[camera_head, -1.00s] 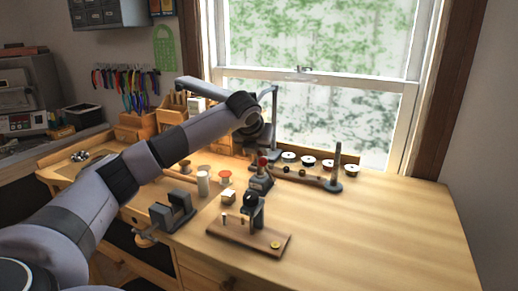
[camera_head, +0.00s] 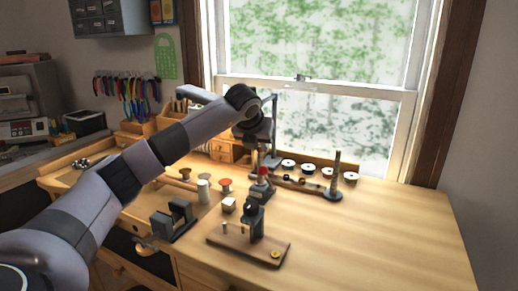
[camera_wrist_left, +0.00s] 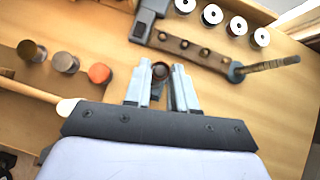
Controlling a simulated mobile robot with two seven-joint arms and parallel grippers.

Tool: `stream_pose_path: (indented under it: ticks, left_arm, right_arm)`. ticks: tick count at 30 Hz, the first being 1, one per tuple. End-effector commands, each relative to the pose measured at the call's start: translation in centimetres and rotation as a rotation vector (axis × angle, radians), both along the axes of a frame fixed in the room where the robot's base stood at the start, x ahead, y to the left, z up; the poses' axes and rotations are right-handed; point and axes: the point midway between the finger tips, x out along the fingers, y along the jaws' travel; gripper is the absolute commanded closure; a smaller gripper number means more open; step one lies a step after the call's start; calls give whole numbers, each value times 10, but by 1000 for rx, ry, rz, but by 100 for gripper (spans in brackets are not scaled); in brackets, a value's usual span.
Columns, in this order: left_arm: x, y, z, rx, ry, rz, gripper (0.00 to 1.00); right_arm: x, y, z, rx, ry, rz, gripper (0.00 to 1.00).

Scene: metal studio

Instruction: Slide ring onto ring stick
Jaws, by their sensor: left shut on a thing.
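The ring stick is a tapered upright rod (camera_head: 337,172) on a round dark base, at the back right of the workbench. In the left wrist view the stick (camera_wrist_left: 272,64) lies to the right of my gripper and apart from it. My left gripper (camera_wrist_left: 160,78) is shut on a small dark brownish ring (camera_wrist_left: 160,70), seen between its fingertips. In the head view my left gripper (camera_head: 254,160) is at the back of the bench, left of the stick; its fingertips are small there and the ring cannot be made out. My right gripper is not in view.
A wooden strip with small dark round pieces (camera_wrist_left: 190,46) lies between gripper and stick. White-topped discs (camera_head: 308,170) stand behind it. The bench's right side (camera_head: 390,235) is clear.

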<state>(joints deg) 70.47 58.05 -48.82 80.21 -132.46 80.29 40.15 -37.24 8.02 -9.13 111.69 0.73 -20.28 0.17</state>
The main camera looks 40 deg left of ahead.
Motion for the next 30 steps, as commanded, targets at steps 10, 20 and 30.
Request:
stream_pose_path:
  ticks: [10,20,30]
  left_arm:
    - [0,0,6,0,0,-1,98]
    - [0,0,16,0,-1,-1,98]
    - [0,-1,31,1,0,-2,98]
  right_arm:
    - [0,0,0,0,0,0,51]
    - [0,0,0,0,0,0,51]
    - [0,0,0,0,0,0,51]
